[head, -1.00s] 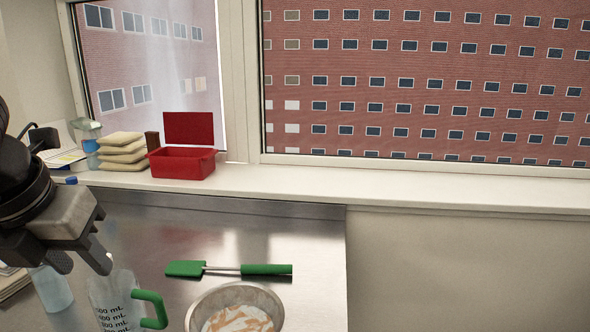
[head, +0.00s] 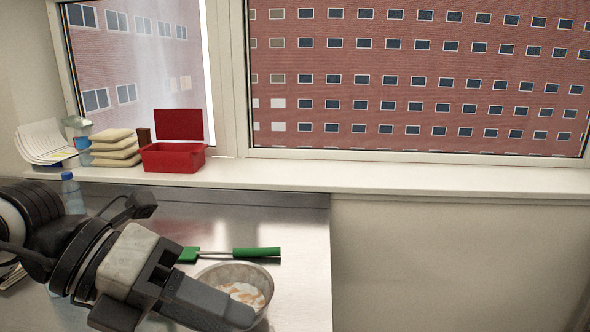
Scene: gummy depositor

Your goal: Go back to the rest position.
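My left gripper (head: 182,314) reaches in from the left, low over the metal counter (head: 302,222). Its two fingers are apart, and nothing shows between them. One finger crosses in front of the metal bowl (head: 240,273), which holds a whitish and orange mix. I cannot tell whether the finger touches the bowl. The arm covers the place of the measuring jug. My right gripper is not in view.
A green spatula (head: 258,253) lies behind the bowl, partly hidden. A bottle with a blue cap (head: 69,176) stands behind my arm. The sill holds a red open box (head: 172,158), stacked pale bags (head: 114,149) and papers (head: 42,142). The counter ends right of the bowl.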

